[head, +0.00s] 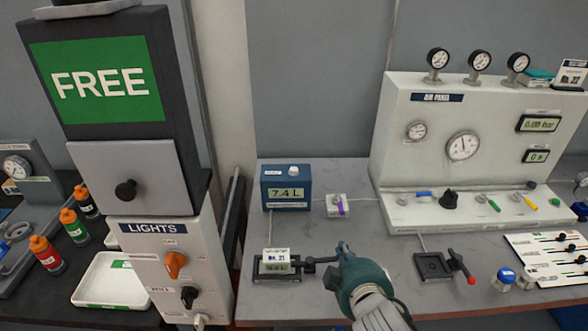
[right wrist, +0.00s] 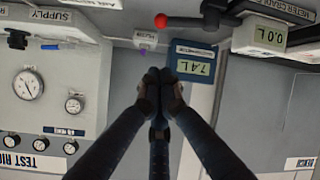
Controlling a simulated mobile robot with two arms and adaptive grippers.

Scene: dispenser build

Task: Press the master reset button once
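I see no button that I can read as the master reset. A blue box (head: 286,204) reads 7.4 L and has a white knob or button (head: 293,170) on top; the box also shows upside down in the right wrist view (right wrist: 196,52). My left gripper is not in view.
A metering block (head: 278,262) with a black lever lies left of my right gripper. A lever unit (head: 436,265) with a red tip and a blue-topped round part (head: 503,279) lie to the right. The air panel (head: 400,120) and LIGHTS cabinet (head: 150,255) flank the bench (head: 350,165).

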